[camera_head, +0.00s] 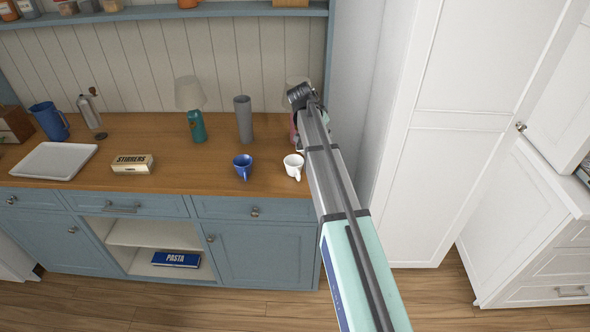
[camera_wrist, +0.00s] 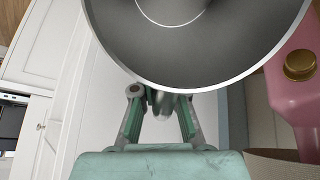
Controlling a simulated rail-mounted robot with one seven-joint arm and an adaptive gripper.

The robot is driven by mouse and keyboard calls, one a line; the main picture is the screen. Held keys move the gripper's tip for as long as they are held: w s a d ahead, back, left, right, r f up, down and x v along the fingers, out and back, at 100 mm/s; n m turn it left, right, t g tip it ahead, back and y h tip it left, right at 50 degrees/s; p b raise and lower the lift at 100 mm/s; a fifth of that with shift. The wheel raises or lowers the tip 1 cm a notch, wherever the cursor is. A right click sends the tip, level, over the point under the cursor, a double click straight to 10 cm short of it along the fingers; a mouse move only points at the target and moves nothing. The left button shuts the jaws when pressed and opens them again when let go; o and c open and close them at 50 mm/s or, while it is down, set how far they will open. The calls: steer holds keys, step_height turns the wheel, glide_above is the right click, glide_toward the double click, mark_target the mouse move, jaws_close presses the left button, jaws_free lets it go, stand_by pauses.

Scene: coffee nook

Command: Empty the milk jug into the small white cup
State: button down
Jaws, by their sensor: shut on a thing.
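The small white cup (camera_head: 292,167) stands upright near the counter's front edge, just left of my arm in the head view. In the wrist view, a round grey metal vessel, apparently the milk jug (camera_wrist: 205,55), fills the top with its open mouth toward the camera. Its inside is grey with a pale ring; I cannot make out milk. My gripper (camera_wrist: 160,105) is shut on a narrow grey part below its rim, seemingly the handle.
A blue cup (camera_head: 243,166) stands left of the white cup. Behind are a grey cylinder (camera_head: 244,120) and a teal-based lamp (camera_head: 196,127). A pink object with a gold knob (camera_wrist: 295,95) is close on the wrist view's right. A tall white cabinet (camera_head: 430,130) bounds the right side.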

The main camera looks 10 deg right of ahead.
steer(key=shift+s+a, duration=0.1)
steer(key=shift+a, duration=0.05)
steer(key=shift+r, duration=0.15)
stand_by(0.4)
steer(key=shift+w+d, duration=0.25)
steer(key=shift+d, duration=0.2)
